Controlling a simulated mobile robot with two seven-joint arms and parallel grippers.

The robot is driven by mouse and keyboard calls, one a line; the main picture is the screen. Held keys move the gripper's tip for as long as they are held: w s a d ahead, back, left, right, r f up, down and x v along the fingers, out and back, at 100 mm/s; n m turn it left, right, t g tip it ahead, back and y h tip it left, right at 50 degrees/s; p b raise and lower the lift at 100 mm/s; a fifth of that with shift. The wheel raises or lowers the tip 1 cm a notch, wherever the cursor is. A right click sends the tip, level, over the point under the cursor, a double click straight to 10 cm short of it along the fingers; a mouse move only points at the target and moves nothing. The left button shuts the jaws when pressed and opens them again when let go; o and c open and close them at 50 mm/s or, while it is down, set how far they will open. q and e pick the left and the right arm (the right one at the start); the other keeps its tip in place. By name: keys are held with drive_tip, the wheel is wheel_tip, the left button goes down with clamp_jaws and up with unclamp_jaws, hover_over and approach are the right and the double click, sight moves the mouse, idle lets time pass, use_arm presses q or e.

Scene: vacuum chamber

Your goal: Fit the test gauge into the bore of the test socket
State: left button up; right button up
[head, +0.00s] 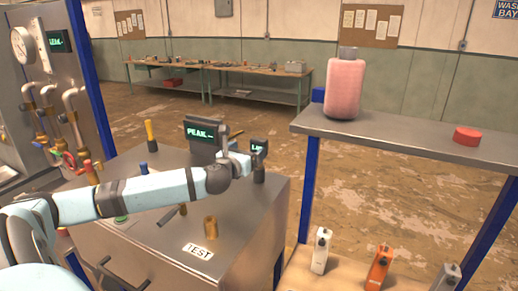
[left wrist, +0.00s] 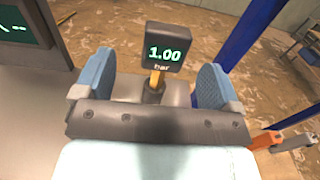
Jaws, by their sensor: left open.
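The test gauge (head: 259,146) has a small dark head with a lit green display. It stands upright at the right rear of the metal bench top. In the left wrist view the gauge (left wrist: 164,47) reads 1.00 bar, and its yellow stem goes down into a dark round base. My left gripper (head: 241,160) is at the gauge with its light blue fingers open, one on each side of the stem (left wrist: 153,85); no grip shows. The test socket (head: 211,228) is an upright brass cylinder by the TEST label, nearer the front, with nothing in it that I can see. My right gripper is out of view.
A PEAK display box (head: 206,131) stands behind my left wrist. A yellow-topped post (head: 150,134) is at the back left of the bench. To the right, a shelf (head: 400,138) holds a pink bottle (head: 344,88) and a red puck (head: 467,137). Blue uprights flank the area.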

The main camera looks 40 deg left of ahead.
sight(257, 145)
use_arm(q)
drive_tip(key=shift+x, duration=0.9)
drive_tip(key=shift+w+r+p, duration=0.1)
drive_tip(key=shift+w+p, duration=0.3)
drive_tip(key=x, duration=0.1)
drive_tip(key=p+x, duration=0.1)
drive_tip(key=x, duration=0.1)
drive_tip(key=shift+w+d, duration=0.25)
drive_tip(key=shift+w, duration=0.05)
drive_tip(key=shift+w+a+f+p, duration=0.1)
drive_tip(key=shift+w+f+p, duration=0.2)
drive_tip(key=shift+w, duration=0.15)
drive_tip(key=shift+s, duration=0.1)
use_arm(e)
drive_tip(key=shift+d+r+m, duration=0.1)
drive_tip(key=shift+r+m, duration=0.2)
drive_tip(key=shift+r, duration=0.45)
use_arm(q)
drive_tip(key=c, duration=1)
drive_tip(key=shift+r, duration=0.1)
drive_tip(key=shift+c, duration=0.4)
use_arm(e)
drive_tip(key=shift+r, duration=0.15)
